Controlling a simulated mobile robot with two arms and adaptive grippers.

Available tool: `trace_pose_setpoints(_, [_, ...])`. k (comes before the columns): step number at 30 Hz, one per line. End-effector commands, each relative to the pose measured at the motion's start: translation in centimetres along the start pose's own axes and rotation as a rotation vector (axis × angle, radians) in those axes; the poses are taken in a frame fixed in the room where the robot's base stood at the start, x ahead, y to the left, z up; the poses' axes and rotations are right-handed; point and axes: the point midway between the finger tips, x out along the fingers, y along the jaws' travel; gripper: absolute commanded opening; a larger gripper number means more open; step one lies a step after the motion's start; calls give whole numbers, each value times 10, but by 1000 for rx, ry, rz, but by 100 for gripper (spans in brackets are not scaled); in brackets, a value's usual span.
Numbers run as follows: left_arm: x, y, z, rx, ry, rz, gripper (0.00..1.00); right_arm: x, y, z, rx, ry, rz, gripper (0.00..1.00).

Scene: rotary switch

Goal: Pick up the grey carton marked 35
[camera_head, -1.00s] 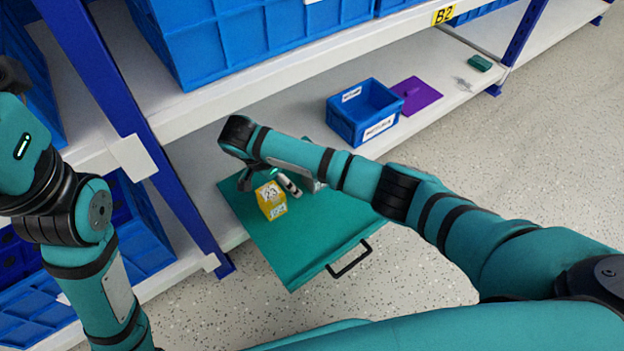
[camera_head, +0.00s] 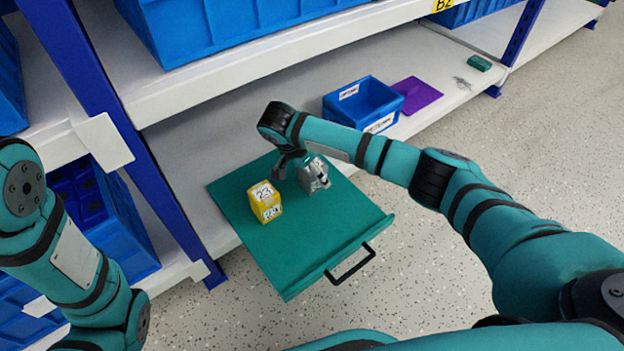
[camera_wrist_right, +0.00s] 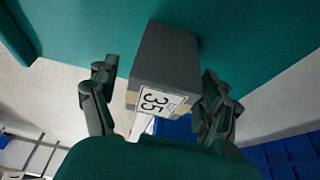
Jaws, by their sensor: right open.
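The grey carton marked 35 (camera_head: 312,177) stands on the green pull-out tray (camera_head: 300,240), partly hidden by my right gripper. In the right wrist view the carton (camera_wrist_right: 165,60) lies between the two fingers, with its 35 label facing the camera. My right gripper (camera_head: 292,168) is open, one finger on each side of the carton; a gap shows on the left, and I cannot tell whether the right finger touches. My left gripper is out of view; only my left arm shows.
A yellow carton marked 23 (camera_head: 264,202) stands close by on the tray, to the left. The tray has a black front handle (camera_head: 350,264). A blue bin (camera_head: 362,103) and a purple plate (camera_head: 417,95) are on the shelf behind. The tray front is clear.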

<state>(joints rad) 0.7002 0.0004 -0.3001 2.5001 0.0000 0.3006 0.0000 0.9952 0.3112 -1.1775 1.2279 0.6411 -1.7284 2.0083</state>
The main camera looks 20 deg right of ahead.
Motion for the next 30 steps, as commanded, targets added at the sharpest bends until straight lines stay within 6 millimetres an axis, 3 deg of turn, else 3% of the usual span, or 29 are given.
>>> trace_pose_setpoints(6, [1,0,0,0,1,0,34,-1,0,0,0,0,-1,81])
trace_pose_setpoints(21, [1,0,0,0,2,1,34,-1,0,0,0,0,-1,17])
trace_pose_setpoints(30, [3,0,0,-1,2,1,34,-3,0,-1,0,0,-2,16])
